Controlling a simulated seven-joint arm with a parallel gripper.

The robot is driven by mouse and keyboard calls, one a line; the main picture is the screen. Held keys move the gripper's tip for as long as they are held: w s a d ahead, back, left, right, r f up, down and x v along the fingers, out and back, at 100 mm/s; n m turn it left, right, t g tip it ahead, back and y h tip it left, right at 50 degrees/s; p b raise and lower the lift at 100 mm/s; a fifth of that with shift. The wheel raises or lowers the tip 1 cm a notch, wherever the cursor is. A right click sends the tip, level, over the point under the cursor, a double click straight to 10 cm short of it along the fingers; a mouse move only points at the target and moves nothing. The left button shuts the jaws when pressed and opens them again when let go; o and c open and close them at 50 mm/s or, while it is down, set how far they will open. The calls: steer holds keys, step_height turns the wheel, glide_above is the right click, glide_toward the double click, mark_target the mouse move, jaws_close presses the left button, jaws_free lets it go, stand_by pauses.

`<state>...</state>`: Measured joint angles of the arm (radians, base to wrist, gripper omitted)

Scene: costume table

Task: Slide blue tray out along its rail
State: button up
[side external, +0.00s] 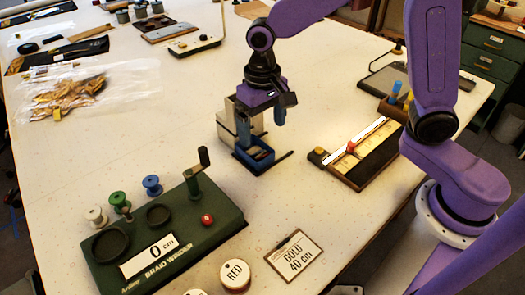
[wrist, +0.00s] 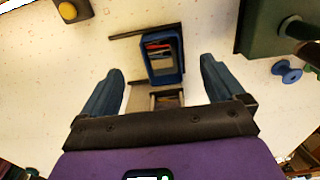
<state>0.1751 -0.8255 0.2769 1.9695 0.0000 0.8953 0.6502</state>
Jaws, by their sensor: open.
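The blue tray (side external: 262,164) stands at the front of a pale block-like housing (side external: 228,125) near the middle of the table. In the wrist view the tray (wrist: 167,79) is a rounded rectangle with several small dark, red and pale items inside. A dark strip, perhaps the rail or its end stop (side external: 280,159), lies on the table by the tray; it also shows in the wrist view (wrist: 145,31). My gripper (side external: 262,117) is above the tray and housing, pointing down. Its blue fingers (wrist: 161,70) are wide apart, one on each side of the tray, with nothing between them.
A green braid winder (side external: 165,235) with spools and a crank stands at the front left. A board with a pale scale and red knob (side external: 352,150) lies to the right. A "GOLD 40 cm" card (side external: 295,255) and round "RED" tin (side external: 235,275) lie in front.

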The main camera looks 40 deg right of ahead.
mark_target(262, 157)
step_height(262, 157, down, 9)
stand_by(0.4)
steer(key=c, duration=1)
steer(key=shift+d, duration=5.1)
steer(key=shift+c, duration=0.2)
steer(key=o, duration=1.1)
step_height(262, 157, up, 18)
steer(key=shift+f, duration=0.25)
